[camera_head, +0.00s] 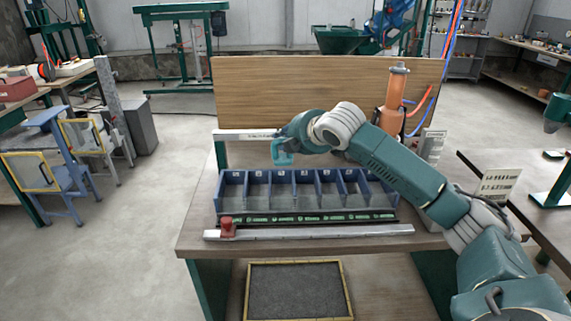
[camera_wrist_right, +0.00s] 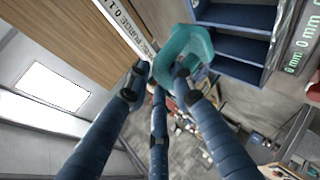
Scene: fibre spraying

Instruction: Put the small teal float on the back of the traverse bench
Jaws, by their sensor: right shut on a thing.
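The small teal float (camera_head: 281,153) hangs from the fingers of my right gripper (camera_head: 288,138). It is held in the air above the back left of the traverse bench (camera_head: 197,222), behind the blue compartments. In the right wrist view, the teal float (camera_wrist_right: 190,48) is a curved, handle-like piece at the tips of the dark blue fingers (camera_wrist_right: 163,85). My right gripper is shut on it. My left gripper is not in view.
A blue compartment tray (camera_head: 308,197) stands on the bench below the float. A grey rail with a red knob (camera_head: 228,227) lies in front. A wooden backboard (camera_head: 270,92) rises behind, and an orange cylinder (camera_head: 395,100) stands at back right.

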